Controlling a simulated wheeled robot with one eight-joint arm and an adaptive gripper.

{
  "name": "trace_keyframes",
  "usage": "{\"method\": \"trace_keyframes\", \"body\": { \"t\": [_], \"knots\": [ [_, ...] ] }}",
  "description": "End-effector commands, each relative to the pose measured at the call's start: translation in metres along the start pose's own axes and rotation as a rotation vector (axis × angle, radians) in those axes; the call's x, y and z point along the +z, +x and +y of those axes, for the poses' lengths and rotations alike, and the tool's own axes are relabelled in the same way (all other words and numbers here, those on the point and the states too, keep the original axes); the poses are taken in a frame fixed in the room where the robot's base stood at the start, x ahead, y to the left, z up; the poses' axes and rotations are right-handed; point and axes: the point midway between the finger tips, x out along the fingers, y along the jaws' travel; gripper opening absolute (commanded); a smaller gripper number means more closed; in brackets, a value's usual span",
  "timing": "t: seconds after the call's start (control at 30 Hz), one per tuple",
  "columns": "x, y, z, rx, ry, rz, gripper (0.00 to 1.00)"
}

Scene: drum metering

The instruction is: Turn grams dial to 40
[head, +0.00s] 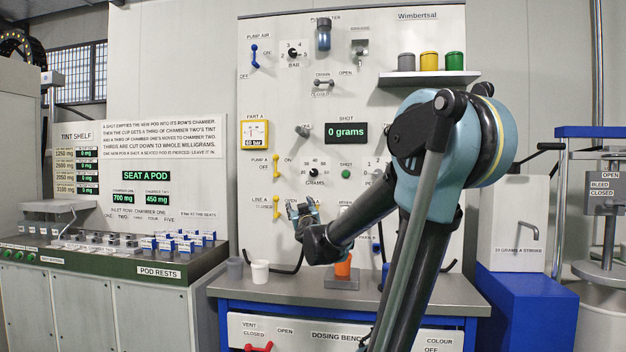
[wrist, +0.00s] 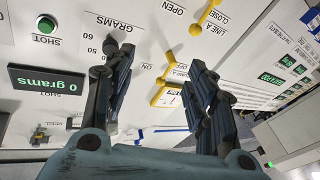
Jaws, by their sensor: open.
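The grams dial (head: 314,172) is a small dark knob on the pale panel, above the GRAMS label, with numbers around it. Its pointer is too small to read. The shot display (head: 346,132) reads 0 grams.
The green shot button (head: 346,174) is right of the dial.

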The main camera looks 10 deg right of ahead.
Motion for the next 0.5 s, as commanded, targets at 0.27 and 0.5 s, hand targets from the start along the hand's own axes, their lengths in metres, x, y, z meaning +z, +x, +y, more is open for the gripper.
{"method": "trace_keyframes", "body": {
  "t": [0.27,0.5],
  "knots": [
    [-0.025,0.030,0.039,0.259,-0.042,0.127,0.51],
    [-0.028,0.040,0.050,0.312,-0.052,0.140,0.51]
  ]
}}
